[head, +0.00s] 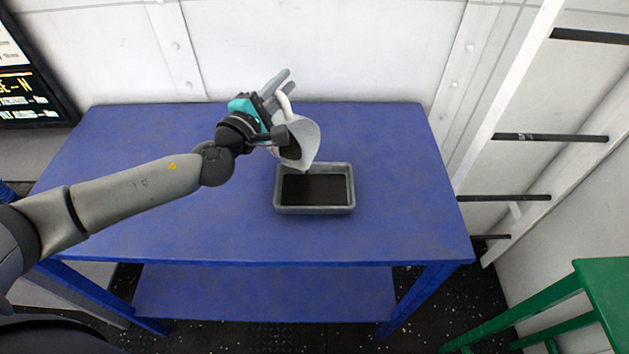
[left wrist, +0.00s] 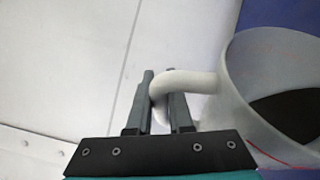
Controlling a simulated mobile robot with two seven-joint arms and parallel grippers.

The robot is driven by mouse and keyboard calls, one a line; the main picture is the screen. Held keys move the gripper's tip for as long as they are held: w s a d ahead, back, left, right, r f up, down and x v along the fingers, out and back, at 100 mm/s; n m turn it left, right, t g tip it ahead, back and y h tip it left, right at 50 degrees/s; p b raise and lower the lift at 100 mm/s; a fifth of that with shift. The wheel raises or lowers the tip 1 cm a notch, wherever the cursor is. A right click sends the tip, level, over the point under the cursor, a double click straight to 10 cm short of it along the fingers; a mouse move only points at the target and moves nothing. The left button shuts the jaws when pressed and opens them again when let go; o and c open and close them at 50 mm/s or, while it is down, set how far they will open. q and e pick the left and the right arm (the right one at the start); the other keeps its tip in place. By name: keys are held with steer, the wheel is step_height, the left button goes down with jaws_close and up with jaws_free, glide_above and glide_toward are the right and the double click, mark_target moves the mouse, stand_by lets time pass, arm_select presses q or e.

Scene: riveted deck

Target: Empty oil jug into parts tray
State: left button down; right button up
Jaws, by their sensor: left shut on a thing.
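The oil jug (head: 308,138) is pale and is tipped well over, its mouth and lip low above the back edge of the parts tray. My left gripper (head: 280,82) is shut on the jug's white handle; the handle between the fingers also shows in the left wrist view (left wrist: 190,82). In that view the jug (left wrist: 238,95) is at the right, with something dark inside its mouth. The parts tray (head: 314,210) is a grey rectangular tray with a dark, flat interior. I see no clear stream between jug and tray. My right gripper is not in view.
The blue table (head: 400,190) is clear around the tray. A white riveted wall (head: 320,50) stands close behind it. A white ladder-like frame with dark rungs (head: 510,198) is at the right, and a green stand (head: 605,285) is at the lower right.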

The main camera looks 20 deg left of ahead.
mark_target(296, 115)
arm_select(q)
steer(key=shift+s+d+r+m+t+h+p, duration=0.15)
steer(key=shift+s+d+r+m+p, duration=0.15)
steer(key=shift+d, duration=0.25)
steer(key=shift+s+d+r+m+t+h+p, duration=0.1)
steer(key=shift+s+d+r+m+p, duration=0.2)
steer(key=shift+s+d+m, duration=0.2)
steer(key=shift+s+d+r+m+t+h+p, duration=0.1)
steer(key=shift+s+d+r+m+t+p, duration=0.15)
steer(key=shift+d, duration=0.3)
stand_by(0.9)
